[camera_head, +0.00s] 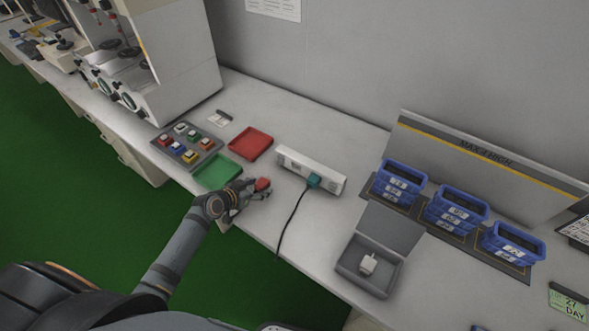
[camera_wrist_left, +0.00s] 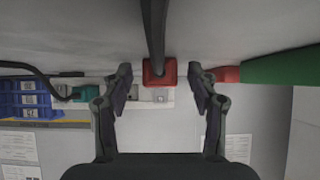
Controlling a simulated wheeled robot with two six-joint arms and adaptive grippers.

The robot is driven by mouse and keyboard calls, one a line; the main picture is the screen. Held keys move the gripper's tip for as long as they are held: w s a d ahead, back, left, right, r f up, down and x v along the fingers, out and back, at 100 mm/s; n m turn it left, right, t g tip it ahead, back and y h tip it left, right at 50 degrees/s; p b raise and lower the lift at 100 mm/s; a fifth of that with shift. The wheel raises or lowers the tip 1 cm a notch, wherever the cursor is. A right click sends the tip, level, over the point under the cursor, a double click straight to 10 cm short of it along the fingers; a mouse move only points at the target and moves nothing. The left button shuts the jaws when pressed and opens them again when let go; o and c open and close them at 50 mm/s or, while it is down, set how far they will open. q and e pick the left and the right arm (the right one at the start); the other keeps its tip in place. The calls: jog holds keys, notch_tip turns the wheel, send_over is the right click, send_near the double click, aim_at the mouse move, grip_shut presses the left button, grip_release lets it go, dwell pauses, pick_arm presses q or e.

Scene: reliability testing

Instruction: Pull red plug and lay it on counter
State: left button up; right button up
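The red plug (camera_head: 262,184) is at the tips of my left gripper (camera_head: 260,190), near the counter's front edge. It appears apart from the white power strip (camera_head: 296,166). In the left wrist view, the red plug (camera_wrist_left: 159,72) sits between the two fingers of my left gripper (camera_wrist_left: 160,82), with a visible gap on each side. Its dark cord runs toward the top of that view. The fingers are open around it. I cannot tell whether the plug touches the counter (camera_head: 320,215). My right gripper is not in view.
A green plug (camera_head: 313,180) with a dark cord is in the strip's right end. A green tray (camera_head: 215,172) and red tray (camera_head: 250,144) lie left of the strip. An open grey box (camera_head: 352,288) and blue bins (camera_head: 455,212) stand to the right.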

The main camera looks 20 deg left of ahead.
pick_arm(q)
jog(key=v, duration=1)
jog(key=shift+s+a, duration=0.15)
jog(key=shift+a, duration=0.15)
jog(key=shift+s+r, duration=0.6)
jog(key=shift+r, duration=0.05)
jog(key=shift+d+f, duration=0.1)
